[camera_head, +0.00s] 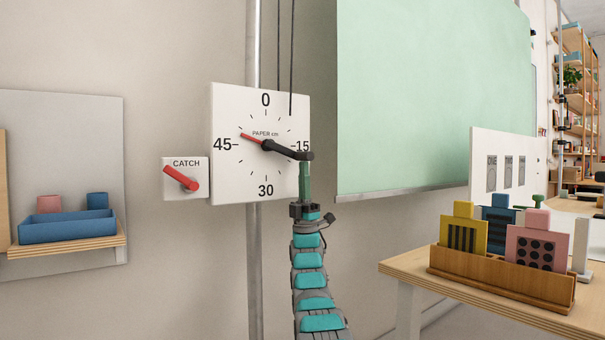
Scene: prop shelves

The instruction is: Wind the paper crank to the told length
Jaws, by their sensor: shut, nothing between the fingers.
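A white square dial (228,103) marked "PAPER cm" hangs on the wall, numbered 0, 15, 30 and 45. Its red pointer (250,138) points left and slightly up, a little past 45 toward 0. The black crank arm (287,150) runs from the dial's centre to the right, near the 15. A green handle (305,180) extends down from its end. My gripper (303,207) is shut at the handle's lower end; I cannot tell if it touches. The CATCH plate (200,164), left of the dial, has a red lever (181,179) slanting down to the right.
A large pale green sheet (430,90) hangs right of the dial. A wooden table (405,266) at right carries a rack (480,280) with yellow, blue and pink cards. A wall shelf (75,245) at left holds a blue tray (60,231).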

